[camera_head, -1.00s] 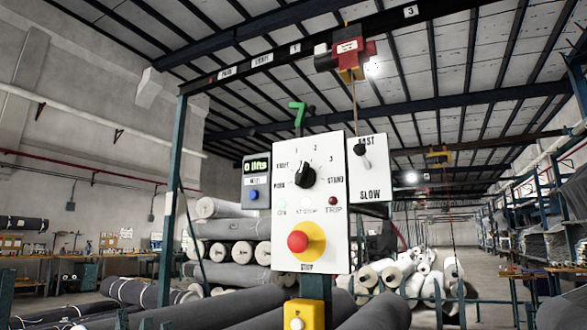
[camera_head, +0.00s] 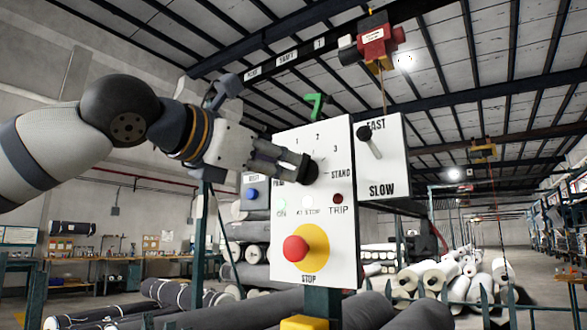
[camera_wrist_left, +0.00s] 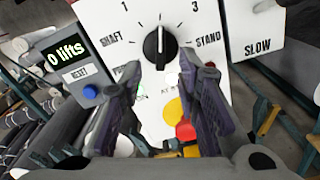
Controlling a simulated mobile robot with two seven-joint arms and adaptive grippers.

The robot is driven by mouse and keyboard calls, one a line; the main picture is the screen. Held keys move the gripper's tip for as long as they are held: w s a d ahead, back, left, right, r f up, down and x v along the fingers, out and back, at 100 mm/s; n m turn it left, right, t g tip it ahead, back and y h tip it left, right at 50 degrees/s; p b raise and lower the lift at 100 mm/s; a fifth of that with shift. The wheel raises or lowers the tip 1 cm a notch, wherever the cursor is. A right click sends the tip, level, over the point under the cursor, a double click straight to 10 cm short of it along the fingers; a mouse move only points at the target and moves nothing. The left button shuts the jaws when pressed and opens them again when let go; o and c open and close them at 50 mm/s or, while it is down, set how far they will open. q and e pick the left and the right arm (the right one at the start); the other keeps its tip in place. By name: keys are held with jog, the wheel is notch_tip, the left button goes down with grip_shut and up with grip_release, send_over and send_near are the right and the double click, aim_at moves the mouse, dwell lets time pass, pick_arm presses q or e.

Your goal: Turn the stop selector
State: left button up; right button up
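The stop selector is a round black knob (camera_head: 310,171) on the white control panel (camera_head: 340,235), ringed by labels including SHAFT, 1, 2, 3 and STAND. In the left wrist view the knob (camera_wrist_left: 160,47) shows a white pointer line aimed roughly up, between 1 and 3. My left gripper (camera_head: 296,166) reaches in from the left, its fingertips at the knob. In the left wrist view its fingers (camera_wrist_left: 160,72) are spread apart, with the knob just beyond and between their tips; contact cannot be told. My right gripper is not in view.
Below the knob are ON, AT STOP and TRIP lamps and a red STOP button (camera_head: 296,249) on a yellow disc. A FAST/SLOW lever (camera_head: 370,141) is at right. A lift counter with a blue button (camera_head: 251,194) is at left. A red hoist (camera_head: 377,42) hangs above.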

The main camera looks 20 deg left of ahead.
aim_at(298, 169)
pick_arm(q)
jog(key=x, duration=0.4)
jog(key=shift+w+d, duration=0.1)
jog(key=shift+w, duration=0.15)
grip_shut()
jog(key=shift+n, duration=0.4)
jog(key=n, duration=0.4)
jog(key=shift+n, duration=0.4)
jog(key=n, duration=0.6)
jog(key=shift+d, duration=0.1)
jog(key=n, duration=0.6)
jog(key=shift+r+n, duration=0.1)
jog(key=shift+n, duration=0.2)
jog(key=n, duration=0.5)
jog(key=shift+n, duration=0.3)
